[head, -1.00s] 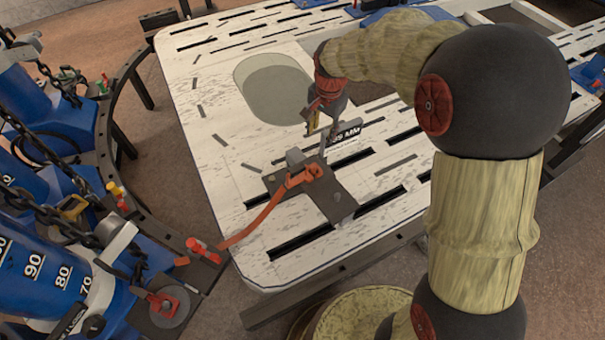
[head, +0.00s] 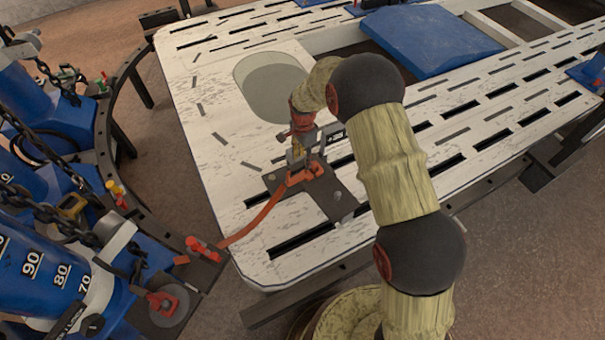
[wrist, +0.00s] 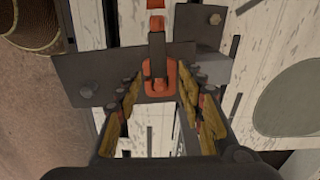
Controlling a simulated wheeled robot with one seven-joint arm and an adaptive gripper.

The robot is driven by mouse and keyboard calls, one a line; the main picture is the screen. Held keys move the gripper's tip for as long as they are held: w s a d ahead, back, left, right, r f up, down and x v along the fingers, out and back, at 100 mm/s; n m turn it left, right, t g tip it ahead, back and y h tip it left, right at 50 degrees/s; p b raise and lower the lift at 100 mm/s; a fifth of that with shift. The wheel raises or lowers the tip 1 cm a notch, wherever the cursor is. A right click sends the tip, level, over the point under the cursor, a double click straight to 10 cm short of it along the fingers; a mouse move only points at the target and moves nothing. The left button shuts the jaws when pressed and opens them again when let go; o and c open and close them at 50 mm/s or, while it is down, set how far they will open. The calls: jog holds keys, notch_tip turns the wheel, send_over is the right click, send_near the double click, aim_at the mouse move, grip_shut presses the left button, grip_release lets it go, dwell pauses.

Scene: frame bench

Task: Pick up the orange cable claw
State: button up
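The orange cable claw (head: 304,175) lies on a dark metal plate (head: 340,200) on the white frame bench. An orange strap (head: 255,219) runs from it off the bench's left edge. My gripper (head: 306,163) is right over the claw, pointing down. In the wrist view, the claw (wrist: 158,82) shows between the tips of my open gripper (wrist: 158,92), with a finger on each side and a gap to each. I cannot tell how far below the fingertips it lies. The gripper partly hides the claw in the head view.
The plate carries a grey block (wrist: 211,69) beside the claw and bolts. The slotted bench (head: 215,170) has an oval opening (head: 272,87). A blue panel (head: 432,40) lies at the back. Blue machines with chains (head: 60,280) stand at the left.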

aim_at(302, 163)
notch_tip(302, 163, down, 5)
jog(key=shift+s+a+r+b, duration=0.1)
jog(key=shift+r+b, duration=0.1)
jog(key=shift+b, duration=0.75)
jog(key=shift+r, duration=0.1)
jog(key=shift+c, duration=1)
jog(key=c, duration=0.7)
grip_shut()
